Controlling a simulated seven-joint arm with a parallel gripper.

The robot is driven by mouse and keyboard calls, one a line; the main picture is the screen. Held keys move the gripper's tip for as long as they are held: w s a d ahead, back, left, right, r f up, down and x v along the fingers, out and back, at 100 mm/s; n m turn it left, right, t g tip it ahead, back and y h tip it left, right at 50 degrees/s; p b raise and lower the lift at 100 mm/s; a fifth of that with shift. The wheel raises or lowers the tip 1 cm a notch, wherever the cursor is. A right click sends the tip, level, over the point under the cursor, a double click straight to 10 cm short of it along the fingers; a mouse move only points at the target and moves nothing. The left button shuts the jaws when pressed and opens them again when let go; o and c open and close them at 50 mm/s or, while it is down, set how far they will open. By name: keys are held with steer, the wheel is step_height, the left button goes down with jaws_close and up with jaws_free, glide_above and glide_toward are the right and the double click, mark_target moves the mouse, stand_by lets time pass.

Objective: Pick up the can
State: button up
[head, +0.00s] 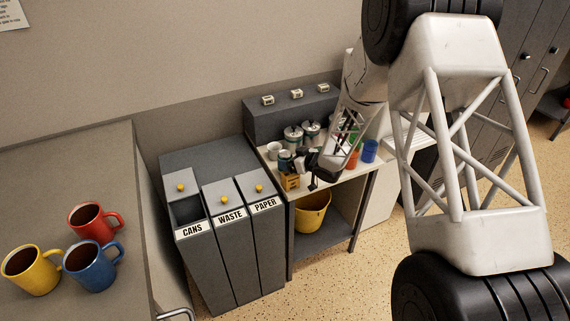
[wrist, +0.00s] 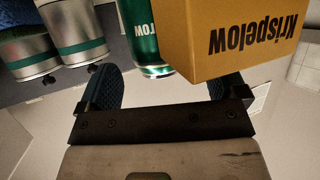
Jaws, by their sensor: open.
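The can is a green can with white lettering (wrist: 142,38), at the top of the wrist view. It also shows in the head view as a small green can (head: 284,161), partly hidden by the box and my gripper. My gripper (wrist: 162,78) is open, with a dark blue finger on each side and nothing held. The can lies ahead of the gap between the fingers, apart from both as far as I can see. In the head view my gripper (head: 305,168) is just right of the can, above the counter.
An orange Krispelow box (wrist: 235,40) stands close beside the can; it also shows in the head view (head: 290,182). Metal canisters (wrist: 82,30) with green bands stand on the can's other side. Bins (head: 228,214) marked CANS, WASTE and PAPER are left of the counter. Mugs (head: 92,222) stand farther left.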

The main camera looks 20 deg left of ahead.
steer(key=shift+x, duration=1.55)
steer(key=shift+c, duration=0.5)
steer(key=c, duration=0.9)
steer(key=shift+r, duration=0.1)
steer(key=shift+r, duration=4.9)
